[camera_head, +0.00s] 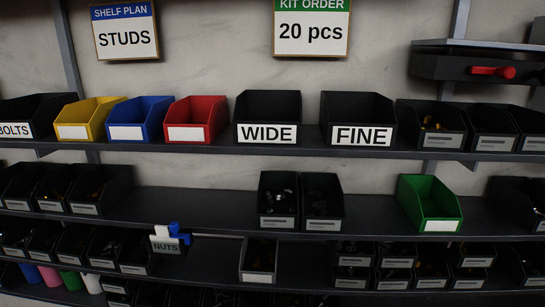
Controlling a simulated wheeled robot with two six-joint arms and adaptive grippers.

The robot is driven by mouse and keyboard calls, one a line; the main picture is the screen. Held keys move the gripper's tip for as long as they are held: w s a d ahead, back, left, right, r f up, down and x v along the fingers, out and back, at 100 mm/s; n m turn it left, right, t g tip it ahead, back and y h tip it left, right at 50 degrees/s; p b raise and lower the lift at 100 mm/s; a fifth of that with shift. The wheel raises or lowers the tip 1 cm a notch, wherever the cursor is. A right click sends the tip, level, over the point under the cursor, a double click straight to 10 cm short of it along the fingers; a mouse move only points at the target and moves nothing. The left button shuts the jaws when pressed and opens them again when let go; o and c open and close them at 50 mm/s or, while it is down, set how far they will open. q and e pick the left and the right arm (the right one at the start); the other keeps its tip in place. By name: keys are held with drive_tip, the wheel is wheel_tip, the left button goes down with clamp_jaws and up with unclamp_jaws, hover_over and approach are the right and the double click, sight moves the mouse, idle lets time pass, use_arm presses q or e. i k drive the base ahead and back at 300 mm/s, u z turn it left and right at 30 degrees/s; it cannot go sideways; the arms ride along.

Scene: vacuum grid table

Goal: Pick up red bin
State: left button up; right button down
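The red bin (196,120) stands on the upper shelf, left of the middle. It has a blank white label on its front and no contents show in it. It sits between a blue bin on its left and a black bin labelled WIDE on its right. Neither of my grippers is in the head view.
A yellow bin (89,119) and the blue bin (140,119) stand left of the red one. The WIDE bin (267,117) and FINE bin (358,118) stand to the right. A green bin (429,204) is on the middle shelf (180,206), which has a bare stretch.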

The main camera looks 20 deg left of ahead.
sight(192, 118)
drive_tip(key=u, duration=1.35)
